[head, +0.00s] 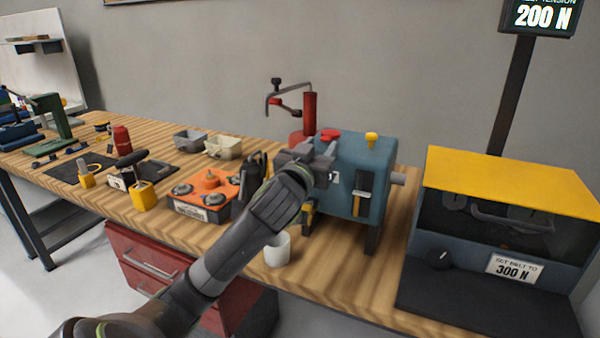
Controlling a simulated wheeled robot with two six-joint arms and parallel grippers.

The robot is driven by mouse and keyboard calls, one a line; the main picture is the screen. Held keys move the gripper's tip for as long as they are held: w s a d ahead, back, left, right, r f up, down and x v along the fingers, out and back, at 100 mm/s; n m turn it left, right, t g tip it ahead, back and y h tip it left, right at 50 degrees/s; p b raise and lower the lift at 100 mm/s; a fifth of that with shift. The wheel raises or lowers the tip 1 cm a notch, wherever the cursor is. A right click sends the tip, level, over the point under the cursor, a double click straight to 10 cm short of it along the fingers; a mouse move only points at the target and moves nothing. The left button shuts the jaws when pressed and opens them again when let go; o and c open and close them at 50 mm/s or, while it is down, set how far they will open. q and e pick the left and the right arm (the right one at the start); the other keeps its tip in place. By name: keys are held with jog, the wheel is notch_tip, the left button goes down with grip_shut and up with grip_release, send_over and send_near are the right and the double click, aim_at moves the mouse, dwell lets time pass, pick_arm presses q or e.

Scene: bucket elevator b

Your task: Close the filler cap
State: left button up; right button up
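A teal gearbox housing (372,163) stands on the wooden bench. A red cap-like part (330,135) shows at its top left edge, and a yellow knob (371,140) stands upright on its top. I cannot tell for certain which of them is the filler cap, or whether it is open. My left gripper (322,161) is at the upper left of the housing, just below the red part. The arm and gripper body hide the fingertips and part of the housing's left side, so contact and opening are unclear. My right gripper is not in view.
A white cup (277,249) stands beside my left arm near the bench's front edge. A yellow-topped machine (515,183) stands right.

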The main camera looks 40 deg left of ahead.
pick_arm(q)
jog(key=v, duration=0.8)
jog(key=p+v, duration=0.8)
jog(key=p, duration=0.1)
jog(key=shift+s+p, duration=0.2)
jog(key=shift+p, duration=0.2)
jog(key=shift+a, duration=0.1)
